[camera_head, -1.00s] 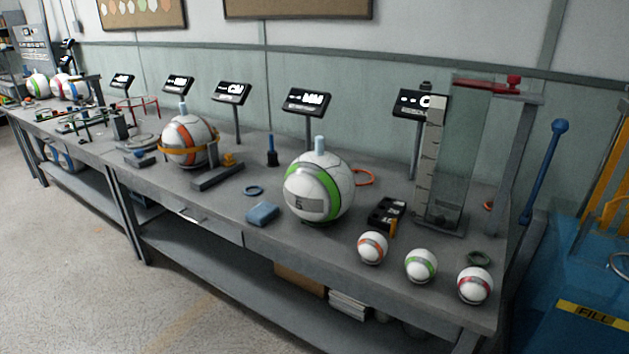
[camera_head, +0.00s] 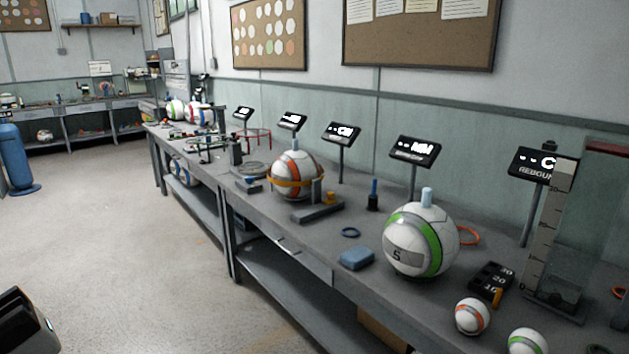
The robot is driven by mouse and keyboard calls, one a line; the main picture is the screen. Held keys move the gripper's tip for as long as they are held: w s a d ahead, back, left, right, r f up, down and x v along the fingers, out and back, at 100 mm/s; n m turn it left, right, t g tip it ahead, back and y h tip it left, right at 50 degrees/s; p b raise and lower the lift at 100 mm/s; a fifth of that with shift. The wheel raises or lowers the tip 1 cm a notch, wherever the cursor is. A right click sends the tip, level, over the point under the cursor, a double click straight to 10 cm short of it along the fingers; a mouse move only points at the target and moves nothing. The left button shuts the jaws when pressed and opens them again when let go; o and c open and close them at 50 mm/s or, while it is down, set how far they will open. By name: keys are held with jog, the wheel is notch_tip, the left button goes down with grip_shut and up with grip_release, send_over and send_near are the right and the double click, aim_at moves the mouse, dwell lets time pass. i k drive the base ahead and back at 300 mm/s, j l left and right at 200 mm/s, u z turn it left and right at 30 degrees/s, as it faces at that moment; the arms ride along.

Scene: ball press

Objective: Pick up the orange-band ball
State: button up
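A small white ball with an orange band (camera_head: 472,317) sits on the workbench (camera_head: 350,290) near its front edge at the lower right. A larger white ball with orange bands (camera_head: 297,168) stands farther left on the bench, with a yellow-orange ring around it. A small green-band ball (camera_head: 526,342) is right of the small orange-band one, cut by the bottom edge. A dark piece (camera_head: 28,325) at the lower left corner looks like part of my arm or gripper, far from the balls. Its fingers cannot be made out.
A large green-band ball (camera_head: 420,240) stands behind and left of the small one. The floor (camera_head: 120,260) at left is clear.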

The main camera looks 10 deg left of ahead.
aim_at(295, 164)
jog(key=i+j+z, duration=0.15)
jog(key=i+j, duration=0.25)
jog(key=i+j+z, duration=0.15)
jog(key=i+j, duration=0.3)
jog(key=i+j+z, duration=0.15)
jog(key=i+j, duration=0.25)
jog(key=i+j+z, duration=0.15)
jog(key=i+j, duration=0.2)
jog(key=j, duration=0.3)
